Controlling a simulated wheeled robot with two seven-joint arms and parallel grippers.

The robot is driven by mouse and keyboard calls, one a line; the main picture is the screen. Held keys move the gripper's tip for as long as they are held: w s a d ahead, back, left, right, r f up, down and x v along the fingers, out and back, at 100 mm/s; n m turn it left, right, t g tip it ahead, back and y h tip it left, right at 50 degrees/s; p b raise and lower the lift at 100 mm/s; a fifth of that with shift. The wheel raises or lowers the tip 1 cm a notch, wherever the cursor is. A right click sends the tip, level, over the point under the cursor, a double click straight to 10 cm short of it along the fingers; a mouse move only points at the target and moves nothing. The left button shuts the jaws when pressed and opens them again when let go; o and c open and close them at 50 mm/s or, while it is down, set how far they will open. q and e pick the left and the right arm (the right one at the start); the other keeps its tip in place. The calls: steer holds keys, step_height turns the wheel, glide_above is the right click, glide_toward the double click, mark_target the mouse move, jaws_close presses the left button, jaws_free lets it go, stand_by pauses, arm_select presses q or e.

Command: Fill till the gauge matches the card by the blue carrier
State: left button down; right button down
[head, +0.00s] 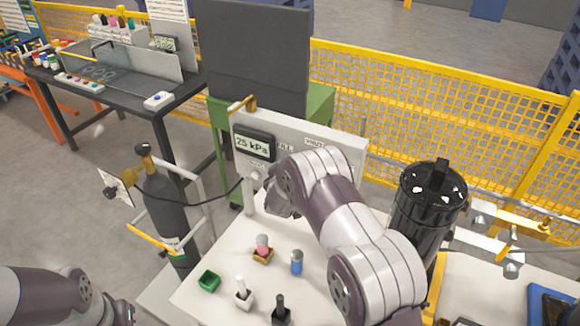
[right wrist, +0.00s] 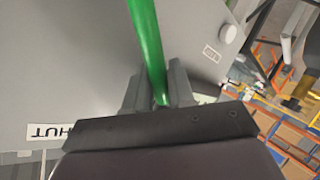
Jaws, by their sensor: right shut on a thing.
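The gauge (head: 254,144) on the pale upright panel (head: 340,139) reads 25 kPa. My right arm reaches across the table to this panel and hides my right gripper in the head view. In the right wrist view my right gripper (right wrist: 158,88) is shut on a green lever (right wrist: 147,35) in front of a grey panel. A label ending in HUT (right wrist: 50,131) shows upside down at its lower left. A blue cylinder (head: 297,262) stands on the table. I cannot make out which thing is the blue carrier, or its card. My left arm shows at the lower left, its gripper outside the frame.
Small green (head: 209,281), white (head: 244,297) and black (head: 280,314) holders stand at the table's front. A black tank (head: 425,205) stands right of my right arm. A dark gas cylinder (head: 168,210) stands left of the table. A yellow mesh fence (head: 400,95) runs behind.

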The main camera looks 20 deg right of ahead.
steer(key=shift+w+a+f+n+g+p, duration=0.4)
steer(key=shift+f+p, duration=0.05)
steer(key=shift+p, duration=0.1)
steer(key=shift+f, duration=0.1)
steer(key=c, duration=1.1)
jaws_free()
steer(key=shift+a, duration=0.1)
steer(key=shift+s, duration=0.1)
steer(key=b+v, duration=0.3)
steer(key=v, duration=0.9)
steer(key=shift+s+a, duration=0.2)
steer(key=shift+a, duration=0.1)
